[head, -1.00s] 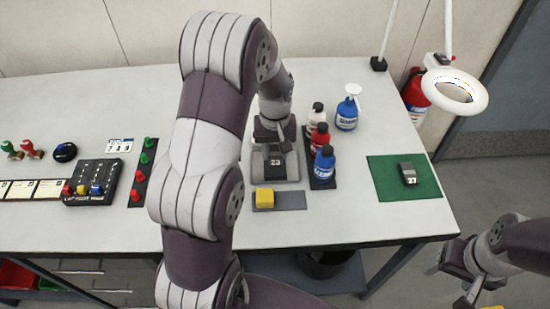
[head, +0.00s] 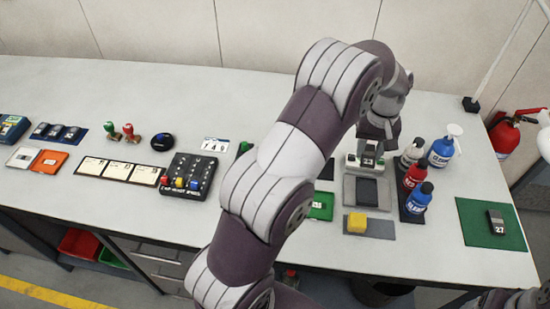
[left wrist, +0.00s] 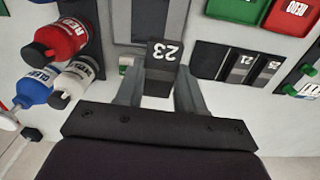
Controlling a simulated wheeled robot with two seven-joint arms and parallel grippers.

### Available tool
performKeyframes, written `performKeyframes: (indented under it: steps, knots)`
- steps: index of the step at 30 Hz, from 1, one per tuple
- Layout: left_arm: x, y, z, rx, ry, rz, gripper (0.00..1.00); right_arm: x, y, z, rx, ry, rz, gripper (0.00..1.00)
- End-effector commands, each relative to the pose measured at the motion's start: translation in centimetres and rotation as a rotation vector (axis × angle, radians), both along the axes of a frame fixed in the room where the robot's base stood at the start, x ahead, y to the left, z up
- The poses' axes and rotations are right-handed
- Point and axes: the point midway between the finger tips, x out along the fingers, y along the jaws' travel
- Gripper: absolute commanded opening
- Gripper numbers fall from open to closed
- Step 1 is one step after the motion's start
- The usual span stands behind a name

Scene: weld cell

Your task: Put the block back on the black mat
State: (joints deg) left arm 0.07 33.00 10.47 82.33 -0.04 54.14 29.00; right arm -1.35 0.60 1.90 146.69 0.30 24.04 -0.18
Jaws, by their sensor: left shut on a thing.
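A dark block marked 23 (left wrist: 165,50) is between the fingers of my left gripper (left wrist: 160,82), which is shut on it. In the head view this gripper (head: 370,148) is just behind the grey stand (head: 367,190), whose dark top is bare. The black mat (left wrist: 207,60) shows in the left wrist view, to the right of the held block and apart from it. Two dark blocks (left wrist: 242,69), with labels that seem to read 21 and 25, are on its right part; its left part is bare.
A dark tray with bottles (head: 413,190) stands right of the stand. A block marked 27 (head: 497,221) lies on a green mat (head: 475,226). A green tray (head: 322,206) is left of the stand.

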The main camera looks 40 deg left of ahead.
Motion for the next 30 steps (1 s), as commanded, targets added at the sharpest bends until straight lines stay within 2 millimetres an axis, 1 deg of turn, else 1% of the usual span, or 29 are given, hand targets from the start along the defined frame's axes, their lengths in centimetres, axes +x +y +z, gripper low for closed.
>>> performKeyframes:
  steps: [2,5,6,9,12,15,18,21,24,26,30]
  knots:
    - [0.2,0.5,-0.3,0.000,-0.004,0.029,0.00,0.0,0.0,-0.8,0.000,0.000,0.000,0.71]
    - [-0.5,2.6,-2.3,0.000,0.000,0.050,0.00,0.0,0.0,-3.0,0.000,0.000,0.000,0.71]
    - [-0.7,3.8,-2.1,0.000,0.003,0.051,0.00,0.0,0.0,-2.1,0.000,0.002,0.000,0.71]
    - [-1.5,6.8,-3.6,-0.001,0.003,0.051,0.00,0.0,0.0,-1.3,0.000,0.000,0.000,0.71]
    - [-2.1,9.2,-5.2,-0.001,0.004,0.049,0.00,0.0,0.0,-1.0,0.000,0.000,0.000,0.71]
    - [-2.4,10.8,-6.2,0.000,0.003,0.046,0.00,0.0,0.0,-0.8,0.000,0.000,0.000,0.71]
    - [-2.6,11.4,-7.0,0.000,0.003,0.045,0.00,0.0,0.0,-0.6,0.000,0.000,0.000,0.71]
    - [-2.6,11.4,-8.9,-0.001,0.004,0.043,0.00,0.0,0.0,-0.3,0.000,0.000,0.000,0.71]
    - [-2.6,11.4,-10.4,0.000,0.002,0.043,0.00,0.0,0.0,-0.1,0.000,0.000,0.000,0.71]
    - [-2.6,11.4,-10.7,-0.001,0.001,0.043,0.00,0.0,0.0,-0.1,0.000,0.000,0.000,0.71]
    - [-2.5,11.4,-10.8,0.000,0.000,0.043,0.00,0.0,0.0,-0.2,0.000,0.000,0.000,0.71]
